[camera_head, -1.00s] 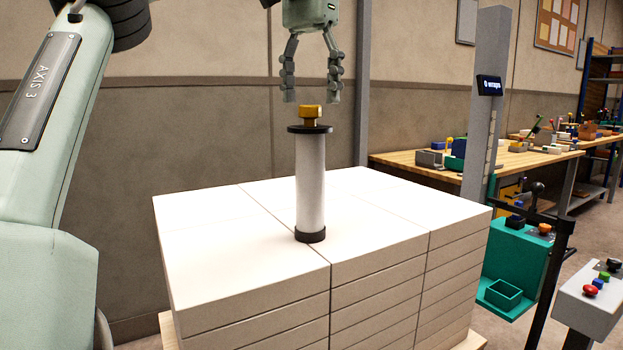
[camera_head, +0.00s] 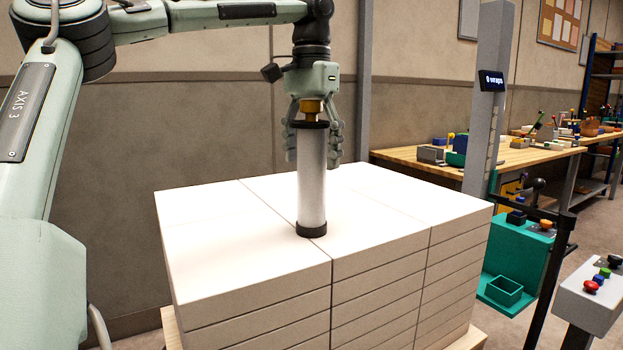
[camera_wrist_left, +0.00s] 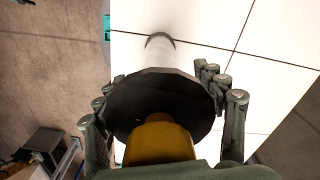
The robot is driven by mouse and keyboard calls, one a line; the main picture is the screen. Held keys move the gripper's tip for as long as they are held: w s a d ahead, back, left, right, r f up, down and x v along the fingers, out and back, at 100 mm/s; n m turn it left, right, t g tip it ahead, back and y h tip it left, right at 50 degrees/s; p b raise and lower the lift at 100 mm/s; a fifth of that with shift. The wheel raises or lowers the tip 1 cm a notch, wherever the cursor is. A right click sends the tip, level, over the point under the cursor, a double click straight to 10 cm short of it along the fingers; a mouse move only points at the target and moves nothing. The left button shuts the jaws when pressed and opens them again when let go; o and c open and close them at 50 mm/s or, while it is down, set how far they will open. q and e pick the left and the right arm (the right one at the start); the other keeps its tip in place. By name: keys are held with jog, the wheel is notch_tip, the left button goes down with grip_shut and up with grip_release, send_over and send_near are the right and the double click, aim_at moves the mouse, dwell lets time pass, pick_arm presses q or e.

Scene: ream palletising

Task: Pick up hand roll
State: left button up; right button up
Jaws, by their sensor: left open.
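The hand roll (camera_head: 312,190) stands upright on top of the stack of white reams (camera_head: 240,215). It has a pale film body, black end discs and a brass-coloured knob (camera_head: 312,108) on top. My left gripper (camera_head: 315,158) points down over the roll, its fingers open on either side of the roll's upper part and apart from each other. In the left wrist view the knob (camera_wrist_left: 158,143) and black top disc (camera_wrist_left: 155,100) lie between the fingers. I cannot tell whether the fingers touch the roll. My right gripper is not in view.
The stack rests on a wooden pallet (camera_head: 172,330). A grey post (camera_head: 487,100) with a teal unit (camera_head: 518,262) stands to its right, beside a control box (camera_head: 592,300) with coloured buttons. A workbench (camera_head: 400,158) with small items is behind. The stack top around the roll is clear.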

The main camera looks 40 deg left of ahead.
pick_arm(q)
jog(key=c, duration=1.1)
jog(key=shift+c, duration=0.4)
jog(key=shift+r, duration=0.2)
